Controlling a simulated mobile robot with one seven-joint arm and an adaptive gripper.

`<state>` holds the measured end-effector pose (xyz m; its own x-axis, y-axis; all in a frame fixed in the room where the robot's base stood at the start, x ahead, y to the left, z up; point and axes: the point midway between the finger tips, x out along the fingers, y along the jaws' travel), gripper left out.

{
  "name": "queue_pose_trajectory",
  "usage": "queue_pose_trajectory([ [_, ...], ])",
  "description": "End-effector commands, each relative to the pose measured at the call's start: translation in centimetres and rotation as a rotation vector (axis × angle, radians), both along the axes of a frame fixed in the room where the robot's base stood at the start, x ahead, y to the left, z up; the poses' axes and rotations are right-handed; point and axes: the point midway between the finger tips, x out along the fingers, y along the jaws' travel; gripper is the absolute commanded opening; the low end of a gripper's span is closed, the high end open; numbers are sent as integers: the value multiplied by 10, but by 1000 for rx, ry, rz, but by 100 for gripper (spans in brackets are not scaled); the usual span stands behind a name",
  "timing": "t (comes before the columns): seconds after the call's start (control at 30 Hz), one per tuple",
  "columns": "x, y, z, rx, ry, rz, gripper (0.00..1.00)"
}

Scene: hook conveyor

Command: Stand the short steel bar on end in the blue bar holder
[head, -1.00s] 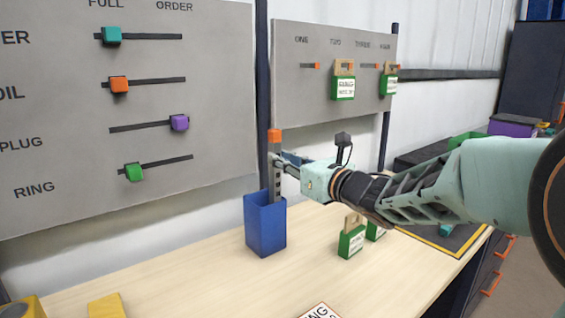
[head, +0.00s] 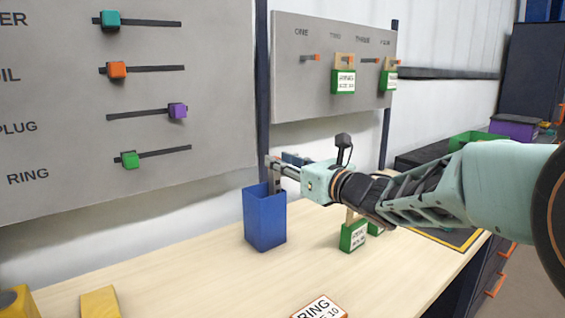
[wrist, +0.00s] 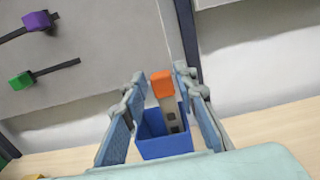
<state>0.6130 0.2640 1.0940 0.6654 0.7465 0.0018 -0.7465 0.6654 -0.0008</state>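The steel bar with an orange end cap (wrist: 162,84) stands in the blue bar holder (head: 265,222), cap upward. In the wrist view its grey body (wrist: 173,117) goes down inside the holder (wrist: 165,147) and looks slightly tilted. In the head view only a short grey piece of the bar (head: 277,184) shows above the rim; my gripper hides the cap. My gripper (head: 277,165) is just above the holder. In the wrist view its fingers (wrist: 163,115) are spread on either side of the bar, with gaps visible. The bar's lower end is hidden in the holder.
Green tagged blocks (head: 353,236) stand on the wooden table (head: 200,275) right of the holder. A RING card (head: 320,308) lies at the front. Yellow blocks (head: 100,302) are at front left. A grey slider board (head: 60,150) rises behind on the left.

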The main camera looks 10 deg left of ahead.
Motion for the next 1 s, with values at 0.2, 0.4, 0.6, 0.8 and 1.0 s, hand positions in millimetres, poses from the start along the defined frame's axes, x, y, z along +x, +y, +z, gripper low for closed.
queue_pose_trajectory([
  [0.2,0,0,-1,-1,1,0,37],
  [0.4,-2,-3,-2,-3,3,-1,37],
  [0.6,-21,-25,-1,-3,0,-4,37],
  [0.8,-50,-58,0,-3,0,-4,37],
  [1.0,-72,-82,-1,-2,1,-3,37],
])
